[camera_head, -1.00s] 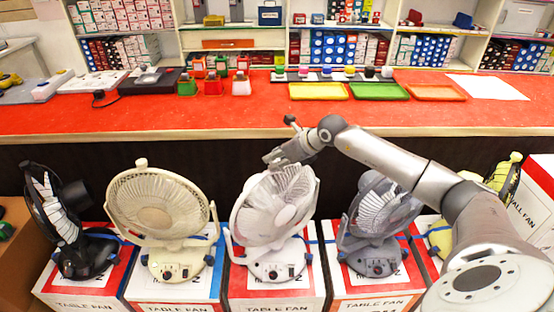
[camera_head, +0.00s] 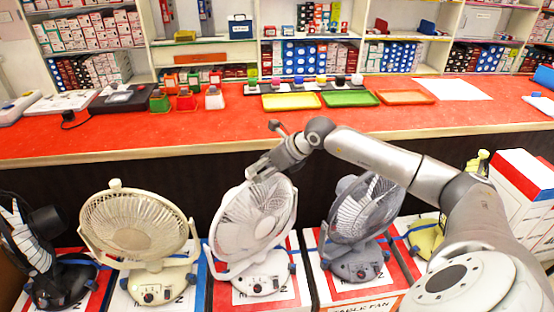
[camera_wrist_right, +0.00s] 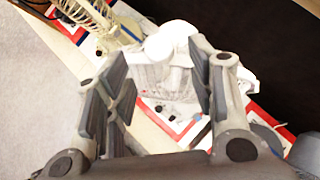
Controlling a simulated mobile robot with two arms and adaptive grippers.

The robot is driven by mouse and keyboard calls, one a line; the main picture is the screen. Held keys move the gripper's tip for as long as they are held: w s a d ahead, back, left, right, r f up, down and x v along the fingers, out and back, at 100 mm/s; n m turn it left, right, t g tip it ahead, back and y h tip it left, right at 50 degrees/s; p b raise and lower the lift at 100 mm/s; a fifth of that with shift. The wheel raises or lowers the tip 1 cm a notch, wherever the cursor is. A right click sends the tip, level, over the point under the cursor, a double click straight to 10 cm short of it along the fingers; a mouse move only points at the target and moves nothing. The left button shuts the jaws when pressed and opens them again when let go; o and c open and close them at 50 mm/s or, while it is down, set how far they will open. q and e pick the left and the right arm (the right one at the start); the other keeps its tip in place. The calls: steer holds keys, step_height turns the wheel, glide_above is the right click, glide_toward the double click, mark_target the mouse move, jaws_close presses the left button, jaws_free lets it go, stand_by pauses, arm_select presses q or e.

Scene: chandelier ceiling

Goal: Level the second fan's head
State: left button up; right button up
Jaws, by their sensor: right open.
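Five table fans stand in a row on boxes. The second from the left is a cream fan (camera_head: 135,225) with its round head tilted back. The third is a white fan (camera_head: 252,220), its head also tilted back and turned to the side. My right gripper (camera_head: 262,168) is at the top edge of the white fan's head. In the right wrist view the open fingers (camera_wrist_right: 158,58) have the white fan's head (camera_wrist_right: 172,45) between and beyond them; I cannot tell whether they touch it. My left gripper is not in view.
A black fan (camera_head: 35,240) stands at far left, a grey fan (camera_head: 362,215) right of the white one under my right arm, and a yellow-green fan (camera_head: 425,238) beyond, partly hidden. A red counter (camera_head: 330,118) with trays runs behind the row.

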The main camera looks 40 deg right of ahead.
steer(key=v, duration=0.7)
steer(key=shift+s, duration=0.25)
steer(key=shift+r, duration=0.15)
